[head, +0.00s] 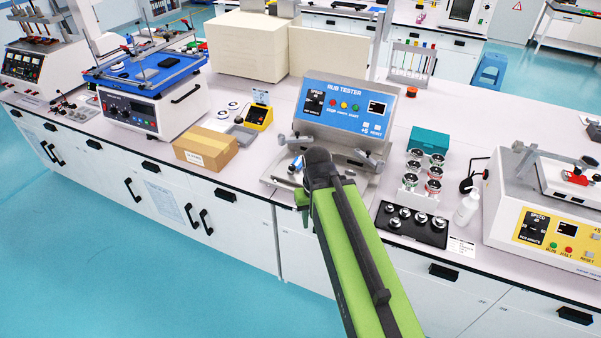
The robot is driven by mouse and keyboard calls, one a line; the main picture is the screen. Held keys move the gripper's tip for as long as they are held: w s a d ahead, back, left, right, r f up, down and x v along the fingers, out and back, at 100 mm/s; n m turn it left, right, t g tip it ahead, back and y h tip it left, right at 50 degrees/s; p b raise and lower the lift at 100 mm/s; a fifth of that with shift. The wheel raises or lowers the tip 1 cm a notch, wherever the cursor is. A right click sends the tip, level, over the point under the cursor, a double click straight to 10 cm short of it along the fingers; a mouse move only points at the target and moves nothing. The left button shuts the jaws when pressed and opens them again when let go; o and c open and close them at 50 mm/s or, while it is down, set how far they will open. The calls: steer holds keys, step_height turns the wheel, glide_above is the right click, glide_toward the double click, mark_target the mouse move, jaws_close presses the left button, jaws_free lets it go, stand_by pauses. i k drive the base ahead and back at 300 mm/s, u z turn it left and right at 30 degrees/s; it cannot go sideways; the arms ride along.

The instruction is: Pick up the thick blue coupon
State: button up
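I cannot make out a thick blue coupon in the head view. My green and black arm (352,240) reaches from the bottom of the picture to the front of the rub tester (345,105). The arm's dark far end covers part of the tester's metal base plate (362,190). My gripper's fingers are hidden behind the arm, so I cannot see whether they hold anything.
A cardboard box (206,149) stands left of the tester. To the right are a teal box (429,141), a rack of small round tins (412,178), a black tray of weights (398,222), a white bottle (467,208) and a yellow-panelled machine (545,215). The bench's front edge runs below the arm.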

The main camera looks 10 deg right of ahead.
mark_target(298, 162)
steer(key=u, duration=0.2)
steer(key=i, duration=1.15)
steer(key=z, duration=0.4)
steer(key=k, duration=1.35)
steer(key=u, duration=0.35)
steer(key=i, duration=1)
steer(key=u, duration=0.6)
steer(key=i, duration=0.5)
steer(key=u, duration=0.45)
